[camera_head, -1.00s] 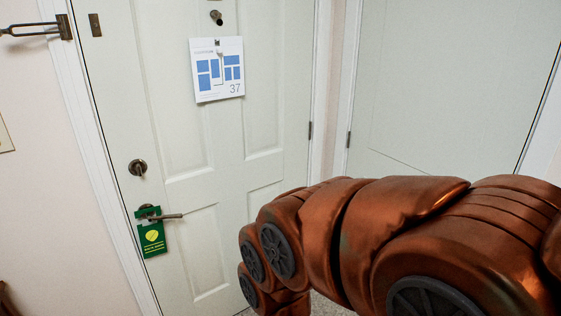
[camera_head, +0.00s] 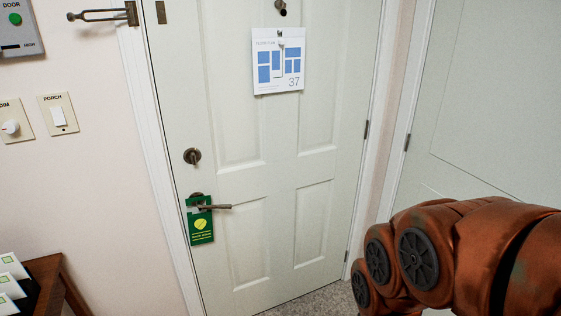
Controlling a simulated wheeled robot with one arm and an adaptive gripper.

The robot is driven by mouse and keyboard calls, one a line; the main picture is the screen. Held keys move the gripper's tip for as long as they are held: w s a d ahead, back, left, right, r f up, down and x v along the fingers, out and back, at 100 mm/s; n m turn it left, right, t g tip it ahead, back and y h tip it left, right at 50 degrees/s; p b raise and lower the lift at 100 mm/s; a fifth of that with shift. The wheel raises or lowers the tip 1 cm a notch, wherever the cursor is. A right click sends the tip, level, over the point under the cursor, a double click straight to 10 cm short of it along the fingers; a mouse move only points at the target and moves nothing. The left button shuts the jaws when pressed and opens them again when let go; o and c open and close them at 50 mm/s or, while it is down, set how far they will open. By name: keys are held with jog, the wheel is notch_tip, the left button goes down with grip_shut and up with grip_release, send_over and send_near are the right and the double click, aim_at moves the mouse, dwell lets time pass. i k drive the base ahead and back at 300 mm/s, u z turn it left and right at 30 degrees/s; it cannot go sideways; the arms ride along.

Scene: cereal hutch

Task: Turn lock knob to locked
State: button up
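The lock knob (camera_head: 192,156) is a small dark bronze thumb-turn on a round plate, on the left side of the white door (camera_head: 235,200). It sits above the lever handle (camera_head: 215,206). Its turn piece looks roughly upright, but it is too small to tell its exact angle. My copper-coloured arm fills the lower right corner, well apart from the knob. My gripper is out of the picture.
A green hanger (camera_head: 200,226) hangs on the lever. A floor plan sheet (camera_head: 278,62) and a swing-bar guard (camera_head: 103,14) are higher up. A porch switch (camera_head: 58,115) and a dimmer (camera_head: 12,127) are on the left wall. A wooden table (camera_head: 58,285) stands lower left.

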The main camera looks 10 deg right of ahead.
aim_at(193, 156)
jog(key=u, duration=2.1)
jog(key=i, duration=0.35)
jog(key=u, duration=0.1)
